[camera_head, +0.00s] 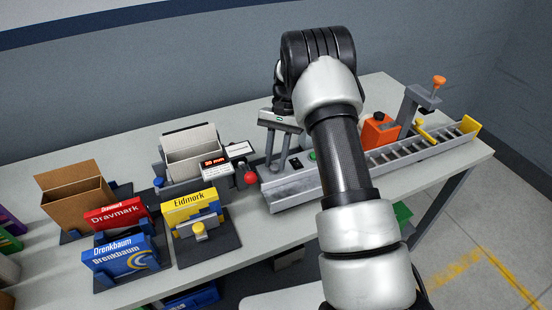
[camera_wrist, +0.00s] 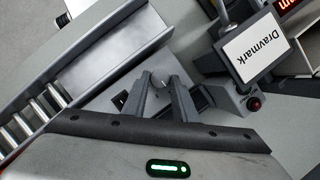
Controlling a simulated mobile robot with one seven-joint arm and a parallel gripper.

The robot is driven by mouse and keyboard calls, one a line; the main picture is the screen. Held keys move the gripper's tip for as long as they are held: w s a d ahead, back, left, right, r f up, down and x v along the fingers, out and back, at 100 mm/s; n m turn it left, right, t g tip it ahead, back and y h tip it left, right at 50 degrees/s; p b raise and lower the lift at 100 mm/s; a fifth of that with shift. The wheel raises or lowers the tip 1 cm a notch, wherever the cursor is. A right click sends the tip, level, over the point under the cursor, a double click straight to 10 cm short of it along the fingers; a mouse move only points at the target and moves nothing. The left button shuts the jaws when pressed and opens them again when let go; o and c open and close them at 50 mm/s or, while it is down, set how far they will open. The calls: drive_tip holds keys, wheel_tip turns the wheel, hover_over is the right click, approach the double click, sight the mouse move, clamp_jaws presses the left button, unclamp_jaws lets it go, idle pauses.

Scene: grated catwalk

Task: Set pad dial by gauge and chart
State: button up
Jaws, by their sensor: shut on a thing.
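My gripper (camera_head: 271,160) points down at the left end of the roller track. In the wrist view its fingers (camera_wrist: 161,92) are closed around a small part, mostly hidden between them; I cannot tell whether it is the pad dial. The gauge display (camera_head: 213,162) shows red digits that look like 30 mm; only its edge shows in the wrist view (camera_wrist: 289,5). I cannot make out a chart.
The roller track (camera_head: 405,150) runs right along the bench, with an orange unit (camera_head: 380,131) and an orange-knobbed post (camera_head: 439,82). Red Dravmark (camera_head: 117,213), blue Drenkbaum (camera_head: 120,257) and yellow Eidmark (camera_head: 191,208) boxes stand left, near an open brown carton (camera_head: 73,196).

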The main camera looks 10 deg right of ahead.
drive_tip(key=o, duration=1)
drive_tip(key=shift+o, duration=0.2)
drive_tip(key=shift+r, duration=0.1)
drive_tip(key=p+v, duration=0.1)
drive_tip(key=v, duration=1.6)
drive_tip(key=shift+r, duration=0.15)
